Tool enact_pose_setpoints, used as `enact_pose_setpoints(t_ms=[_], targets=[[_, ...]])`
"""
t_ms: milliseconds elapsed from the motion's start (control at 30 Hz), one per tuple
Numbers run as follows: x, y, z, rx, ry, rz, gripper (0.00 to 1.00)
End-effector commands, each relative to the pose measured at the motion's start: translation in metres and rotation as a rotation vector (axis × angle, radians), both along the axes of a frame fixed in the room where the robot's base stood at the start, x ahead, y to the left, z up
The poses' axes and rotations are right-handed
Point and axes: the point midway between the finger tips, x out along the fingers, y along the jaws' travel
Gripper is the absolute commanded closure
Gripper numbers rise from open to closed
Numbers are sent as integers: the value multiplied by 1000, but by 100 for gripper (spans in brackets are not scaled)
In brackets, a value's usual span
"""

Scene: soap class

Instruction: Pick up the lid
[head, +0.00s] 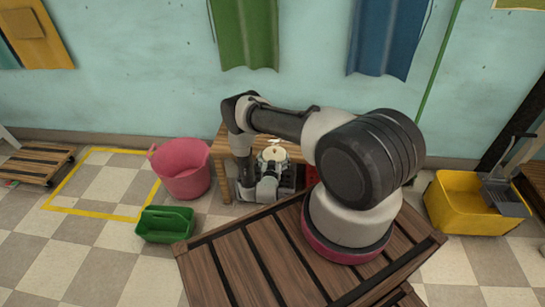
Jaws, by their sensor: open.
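A small round cream thing that looks like the lid (275,154) shows at the wooden table behind my base, just beyond my wrist. It seems to lie flat, but what it rests on is partly hidden by my arm. My arm reaches left and bends down to this spot. My gripper (272,169) is open, close beside the lid in the picture. Its fingers are small and hard to make out, and I cannot tell whether they touch the lid.
The wooden table (227,143) stands against the wall. A pink tub (184,172) and a green caddy (165,224) stand on the floor to its left. A yellow mop bucket (462,205) stands at right. A yellow-taped floor square at left is clear.

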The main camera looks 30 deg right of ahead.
Motion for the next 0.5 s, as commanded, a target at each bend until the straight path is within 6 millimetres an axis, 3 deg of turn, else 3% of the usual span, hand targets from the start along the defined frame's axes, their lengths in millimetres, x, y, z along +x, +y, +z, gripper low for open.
enact_pose_setpoints(t_ms=[233, 500], targets=[[32, -19, -6, 2, -1, -1, 0], [41, -24, -8, 0, 2, 1, 0]])
